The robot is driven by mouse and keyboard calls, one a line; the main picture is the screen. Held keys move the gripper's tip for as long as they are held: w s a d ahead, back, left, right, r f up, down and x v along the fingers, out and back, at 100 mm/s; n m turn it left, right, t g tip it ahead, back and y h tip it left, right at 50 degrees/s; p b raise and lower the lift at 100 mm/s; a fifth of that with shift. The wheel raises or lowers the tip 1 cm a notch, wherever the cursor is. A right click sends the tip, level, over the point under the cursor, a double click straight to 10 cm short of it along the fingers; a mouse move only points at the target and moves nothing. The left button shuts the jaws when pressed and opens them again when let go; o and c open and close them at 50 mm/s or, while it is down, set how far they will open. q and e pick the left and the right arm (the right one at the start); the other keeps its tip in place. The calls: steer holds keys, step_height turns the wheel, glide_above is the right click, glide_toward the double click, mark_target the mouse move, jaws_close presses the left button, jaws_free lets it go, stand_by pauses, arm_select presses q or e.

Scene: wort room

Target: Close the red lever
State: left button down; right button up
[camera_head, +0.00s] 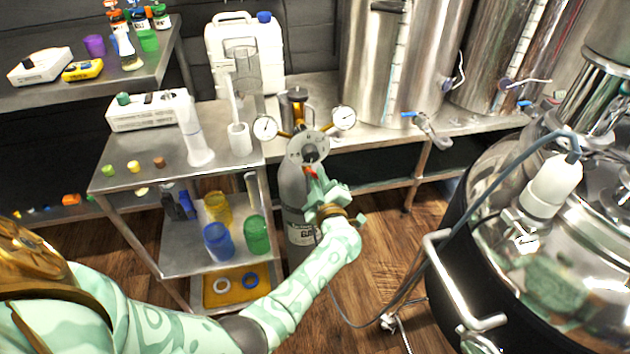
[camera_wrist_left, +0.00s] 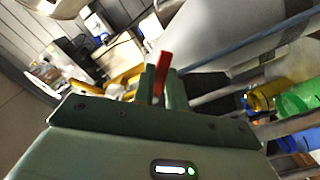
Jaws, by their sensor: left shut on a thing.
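The red lever (camera_head: 309,173) sits below the round dial of the regulator (camera_head: 307,147), on top of a grey gas bottle (camera_head: 292,190). My left gripper (camera_head: 316,181) is at the lever, in front of the bottle. In the left wrist view the red lever (camera_wrist_left: 164,61) sticks up between the two fingertips of my left gripper (camera_wrist_left: 160,84), which are shut on it. The lever's lower part is hidden by the fingers. My right gripper is in neither view.
Two pressure gauges (camera_head: 265,127) (camera_head: 343,117) flank the regulator. A steel cart (camera_head: 215,172) with cups stands left of the bottle. A large shiny kettle (camera_head: 590,235) with a hose stands at the right. Steel tanks (camera_head: 372,65) line the back bench.

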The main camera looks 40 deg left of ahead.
arm_select(q)
steer(key=n, duration=0.2)
steer(key=r+n, duration=0.1)
steer(key=n, duration=0.5)
steer(key=shift+w+d+r+p, duration=0.3)
steer(key=shift+r+p, duration=0.05)
steer(key=shift+r, duration=0.05)
steer(key=shift+n, duration=0.3)
